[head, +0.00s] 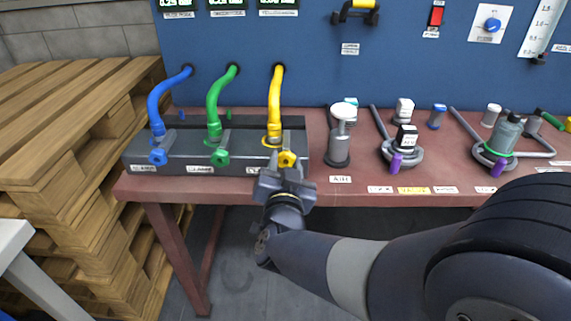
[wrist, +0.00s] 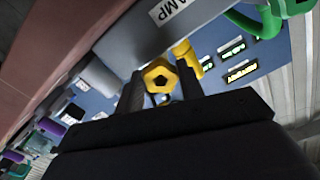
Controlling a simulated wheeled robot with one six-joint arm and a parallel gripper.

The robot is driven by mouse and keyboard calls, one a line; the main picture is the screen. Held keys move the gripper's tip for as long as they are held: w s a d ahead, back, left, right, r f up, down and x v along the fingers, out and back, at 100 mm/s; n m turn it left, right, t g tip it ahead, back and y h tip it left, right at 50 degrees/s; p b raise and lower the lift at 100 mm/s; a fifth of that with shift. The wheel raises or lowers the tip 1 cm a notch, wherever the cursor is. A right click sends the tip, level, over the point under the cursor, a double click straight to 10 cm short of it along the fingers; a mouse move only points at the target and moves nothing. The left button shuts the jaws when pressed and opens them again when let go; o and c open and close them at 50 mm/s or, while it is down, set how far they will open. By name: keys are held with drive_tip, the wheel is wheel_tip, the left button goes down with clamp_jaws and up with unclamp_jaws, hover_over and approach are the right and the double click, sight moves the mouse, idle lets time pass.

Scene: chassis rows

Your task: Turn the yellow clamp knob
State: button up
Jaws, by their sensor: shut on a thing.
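The yellow clamp knob (head: 287,159) sits on the front of the dark grey block (head: 240,169), at its right end, below the yellow hose (head: 275,100). In the wrist view the knob (wrist: 159,76) is a yellow lobed disc with a dark centre, between the two dark fingers. My gripper (head: 287,165) reaches it from the front and is shut on it, with a finger on either side. In the wrist view my gripper (wrist: 160,90) hides the area below the knob. How far the knob is turned I cannot tell.
A blue knob (head: 158,157) and a green knob (head: 220,157) sit to the left on the same block. A grey cylinder with a white top (head: 340,140) stands close right. The red bench (head: 370,183) carries several bottles further right. Wooden pallets (head: 70,130) stand left.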

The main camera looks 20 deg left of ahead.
drive_tip(key=shift+f+m+b, duration=0.1)
drive_tip(key=shift+m+b, duration=0.8)
drive_tip(key=shift+b, duration=0.05)
drive_tip(key=m+b, duration=0.2)
drive_tip(key=m, duration=0.1)
drive_tip(key=shift+f+b, duration=0.1)
drive_tip(key=shift+b, duration=0.3)
drive_tip(key=m+b, duration=0.3)
drive_tip(key=m, duration=0.2)
drive_tip(key=shift+a, duration=0.1)
drive_tip(key=shift+r+m, duration=0.25)
drive_tip(key=shift+m, duration=0.05)
drive_tip(key=o, duration=1)
